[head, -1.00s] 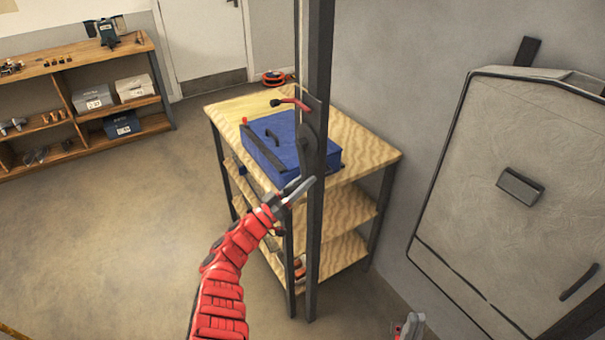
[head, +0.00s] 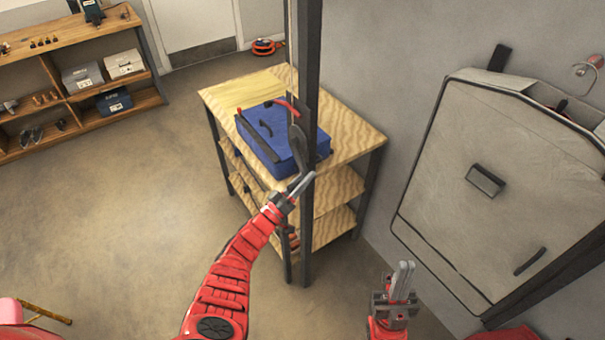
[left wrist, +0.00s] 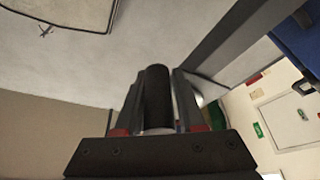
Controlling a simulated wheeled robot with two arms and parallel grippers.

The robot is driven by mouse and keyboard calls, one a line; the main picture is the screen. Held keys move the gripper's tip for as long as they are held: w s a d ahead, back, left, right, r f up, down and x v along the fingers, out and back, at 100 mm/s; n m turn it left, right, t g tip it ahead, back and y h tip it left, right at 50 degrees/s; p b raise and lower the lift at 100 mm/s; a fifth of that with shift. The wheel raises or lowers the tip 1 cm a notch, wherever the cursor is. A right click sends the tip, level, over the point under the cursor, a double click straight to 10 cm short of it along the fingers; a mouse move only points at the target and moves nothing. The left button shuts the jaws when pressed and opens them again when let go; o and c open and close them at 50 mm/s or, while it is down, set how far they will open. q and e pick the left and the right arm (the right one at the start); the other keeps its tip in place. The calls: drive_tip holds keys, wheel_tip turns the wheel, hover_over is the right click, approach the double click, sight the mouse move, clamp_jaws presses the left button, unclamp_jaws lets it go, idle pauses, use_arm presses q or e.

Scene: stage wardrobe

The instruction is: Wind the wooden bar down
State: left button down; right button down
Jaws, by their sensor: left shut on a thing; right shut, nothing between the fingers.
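My left gripper (head: 302,184) is at the dark upright post (head: 307,60), below a dark flat part (head: 298,145) on the post with a red lever (head: 286,105) above it. In the left wrist view, its fingers are shut on a black cylindrical handle (left wrist: 157,92). In the head view I cannot make out this handle behind the fingers. My right gripper (head: 403,280) is shut and empty, pointing up at lower right, apart from the post. I cannot pick out the wooden bar in either view.
A plywood-topped table (head: 235,92) with shelves stands behind the post, with a blue case (head: 270,145) on it. A large grey cabinet or panel (head: 500,150) is at right. A wooden shelf unit (head: 150,97) is at back left.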

use_arm(q)
drive_tip(key=shift+r+h, duration=0.3)
drive_tip(key=shift+r, duration=0.25)
drive_tip(key=c, duration=0.8)
unclamp_jaws()
drive_tip(key=shift+o, duration=1)
drive_tip(key=shift+s, duration=0.15)
drive_tip(key=shift+f, duration=0.1)
drive_tip(key=shift+f, duration=0.15)
drive_tip(key=shift+s+a+f, duration=0.15)
drive_tip(key=shift+s+a, duration=0.05)
drive_tip(key=v, duration=0.5)
drive_tip(key=shift+s+a+f, duration=0.1)
drive_tip(key=shift+s+f, duration=0.05)
drive_tip(key=shift+s, duration=0.15)
drive_tip(key=b+v, duration=0.3)
drive_tip(key=v, duration=0.8)
drive_tip(key=shift+r+b, duration=0.35)
drive_tip(key=shift+b, duration=0.05)
